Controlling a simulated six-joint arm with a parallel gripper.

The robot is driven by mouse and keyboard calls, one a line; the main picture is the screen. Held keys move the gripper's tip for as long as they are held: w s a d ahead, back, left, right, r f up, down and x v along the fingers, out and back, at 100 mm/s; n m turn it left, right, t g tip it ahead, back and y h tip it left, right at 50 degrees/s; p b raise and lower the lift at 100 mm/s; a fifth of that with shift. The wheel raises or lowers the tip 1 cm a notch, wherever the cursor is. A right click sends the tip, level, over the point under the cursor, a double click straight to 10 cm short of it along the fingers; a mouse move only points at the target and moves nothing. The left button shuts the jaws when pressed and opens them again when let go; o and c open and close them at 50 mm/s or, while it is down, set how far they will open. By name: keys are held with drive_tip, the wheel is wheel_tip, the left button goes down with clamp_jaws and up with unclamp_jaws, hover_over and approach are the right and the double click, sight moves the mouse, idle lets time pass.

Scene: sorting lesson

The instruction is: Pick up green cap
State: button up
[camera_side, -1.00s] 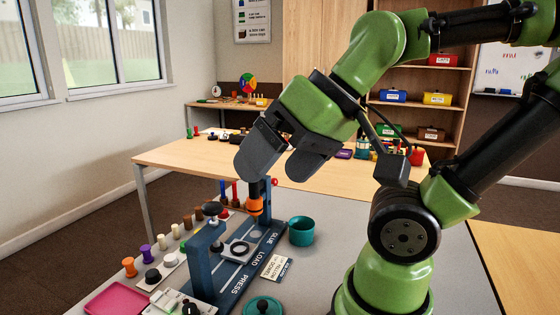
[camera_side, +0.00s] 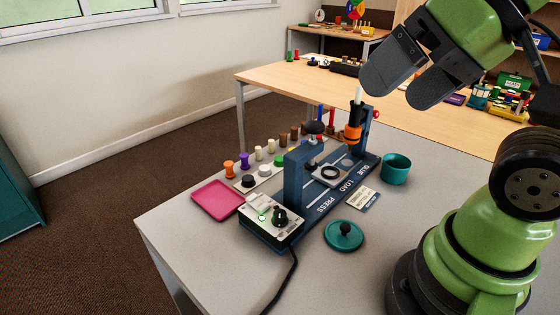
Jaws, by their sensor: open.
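My gripper (camera_side: 398,92) is open and empty, its two dark fingers apart, in the air above the back right of the grey table. A small green cap (camera_side: 280,161) appears in the row of caps behind the blue press fixture (camera_side: 293,190). It is small and partly hidden by the fixture, so its shape is hard to tell. A black cap (camera_side: 248,181) and a pale grey cap (camera_side: 265,170) sit to its left in the row. My gripper is well to the right of the caps and higher, touching none of them.
Several coloured pegs, including an orange peg (camera_side: 228,168), stand behind the caps. A pink tray (camera_side: 217,199) lies at left and a control box (camera_side: 270,220) in front. A teal cup (camera_side: 396,169) and teal lid (camera_side: 344,235) stand right of the fixture.

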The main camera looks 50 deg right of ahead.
idle(0.3)
drive_tip(key=c, duration=0.6)
drive_tip(key=shift+w, duration=0.1)
